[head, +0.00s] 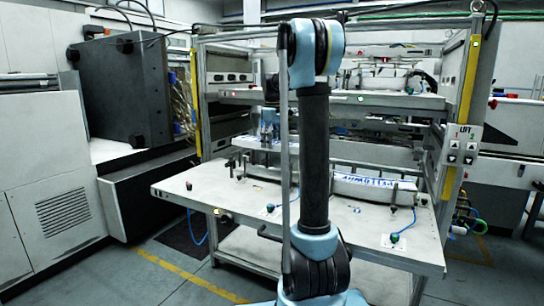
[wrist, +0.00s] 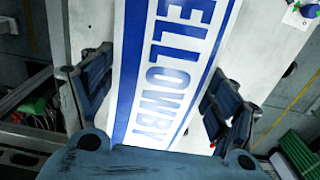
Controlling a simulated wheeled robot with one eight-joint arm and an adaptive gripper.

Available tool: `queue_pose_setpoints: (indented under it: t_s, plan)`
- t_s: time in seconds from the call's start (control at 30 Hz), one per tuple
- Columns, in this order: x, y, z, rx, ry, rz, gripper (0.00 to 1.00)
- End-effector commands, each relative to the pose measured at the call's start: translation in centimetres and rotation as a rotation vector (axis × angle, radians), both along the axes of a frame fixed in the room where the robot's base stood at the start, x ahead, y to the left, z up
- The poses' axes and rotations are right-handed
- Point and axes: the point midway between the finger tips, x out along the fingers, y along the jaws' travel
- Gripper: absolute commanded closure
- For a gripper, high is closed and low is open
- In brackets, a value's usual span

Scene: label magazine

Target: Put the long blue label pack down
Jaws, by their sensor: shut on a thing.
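The long blue label pack (wrist: 165,75) fills the middle of the wrist view. It is white with broad blue edge bands and large blue letters reading "ELLOWBY". My gripper (wrist: 158,90) is shut on it, with one dark-blue finger at each side. Both ends of the pack are out of the wrist view. A pale surface shows on both sides beneath it; I cannot tell whether the pack touches it. In the head view a white pack with blue lettering (head: 375,185) lies along the table, and I cannot tell whether it is the held one. My arm hides much of the middle there.
The white table (head: 215,190) has metal guides, blue hoses and knobs, including a green one (head: 395,238). Shelves of the frame (head: 400,100) stand above its back. A yellow post (head: 474,75) and a lift control panel (head: 463,145) are at the right.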

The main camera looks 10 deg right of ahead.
Motion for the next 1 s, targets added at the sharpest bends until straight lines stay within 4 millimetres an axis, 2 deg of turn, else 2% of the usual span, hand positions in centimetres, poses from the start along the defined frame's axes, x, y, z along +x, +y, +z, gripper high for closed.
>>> queue_pose_setpoints:
  t_s: [0.23,0.5,0.7,0.73,0.8,1.0]
  plan:
    - [0.0,0.0,-1.5,0.0,0.0,0.0,0.71]
    - [0.0,0.0,-4.5,0.0,0.0,0.0,0.71]
    - [0.0,0.0,-4.7,0.0,0.0,0.001,0.71]
    - [0.0,0.0,-4.7,0.0,0.0,0.001,0.15]
    - [0.0,0.0,-4.7,0.0,0.0,0.001,0.0]
    - [0.0,0.0,-4.7,0.0,0.0,0.001,0.0]
